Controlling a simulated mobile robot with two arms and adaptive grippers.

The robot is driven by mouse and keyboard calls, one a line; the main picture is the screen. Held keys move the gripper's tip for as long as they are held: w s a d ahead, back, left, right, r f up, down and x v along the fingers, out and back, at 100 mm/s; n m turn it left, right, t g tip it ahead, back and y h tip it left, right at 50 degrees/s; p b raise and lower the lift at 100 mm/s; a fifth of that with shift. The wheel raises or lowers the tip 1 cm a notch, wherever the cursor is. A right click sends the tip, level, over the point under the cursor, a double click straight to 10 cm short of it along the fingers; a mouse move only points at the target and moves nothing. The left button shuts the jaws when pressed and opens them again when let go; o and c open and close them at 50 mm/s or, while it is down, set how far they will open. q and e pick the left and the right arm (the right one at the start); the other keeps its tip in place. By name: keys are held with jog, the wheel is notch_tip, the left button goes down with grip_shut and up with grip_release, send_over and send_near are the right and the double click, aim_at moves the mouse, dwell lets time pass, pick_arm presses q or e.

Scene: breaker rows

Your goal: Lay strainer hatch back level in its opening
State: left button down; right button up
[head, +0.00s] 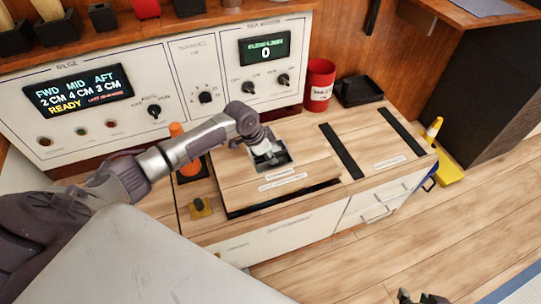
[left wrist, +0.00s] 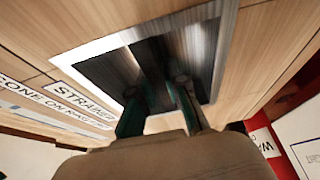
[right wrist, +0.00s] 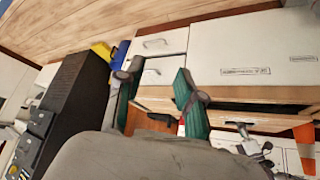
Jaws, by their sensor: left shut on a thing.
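The strainer hatch (head: 235,186) is a pale wooden panel with white labels, set in the low wooden bench top. A square metal-rimmed recess (head: 287,163) holds its grip; the recess also shows in the left wrist view (left wrist: 98,47). My left gripper (head: 264,157) reaches down into this recess, its fingers (left wrist: 160,98) shut on the grey grip bar. A dark band (head: 290,197) runs along the hatch's front edge; I cannot tell for certain how far the panel is tilted. My right gripper (head: 422,298) is open and empty, away from the bench over the floor.
Black strips (head: 341,151) cross the bench top to the right. A red can (head: 319,85) and black tray (head: 359,91) stand behind. The control panel (head: 190,75) rises at the back.

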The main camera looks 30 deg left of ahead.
pick_arm(q)
jog(key=shift+w+r+p, duration=0.1)
jog(key=shift+r+p, duration=0.05)
jog(key=shift+p, duration=0.2)
pick_arm(e)
jog(key=shift+s+d+f+g, duration=0.2)
jog(key=shift+s+g, duration=0.15)
jog(key=shift+s, duration=0.2)
jog(key=shift+s+d+f+g, duration=0.2)
jog(key=shift+s+g, duration=0.1)
jog(key=shift+s, duration=0.3)
jog(key=shift+s+d+f+g, duration=0.2)
jog(key=shift+s+g, duration=0.15)
jog(key=shift+s, duration=0.2)
jog(key=shift+w, duration=0.1)
dwell(0.4)
pick_arm(q)
jog(key=shift+f, duration=0.35)
jog(key=shift+f+b, duration=0.3)
jog(key=shift+b, duration=0.05)
pick_arm(e)
jog(key=shift+w+a+r+t, duration=0.2)
jog(key=shift+w+t, duration=0.1)
jog(key=shift+w, duration=0.15)
jog(key=shift+w+a+r+t, duration=0.2)
jog(key=shift+w+t, duration=0.1)
jog(key=shift+w, duration=0.2)
jog(key=shift+w+a+r+t, duration=0.1)
jog(key=shift+w+a+t, duration=0.15)
jog(key=shift+w, duration=0.2)
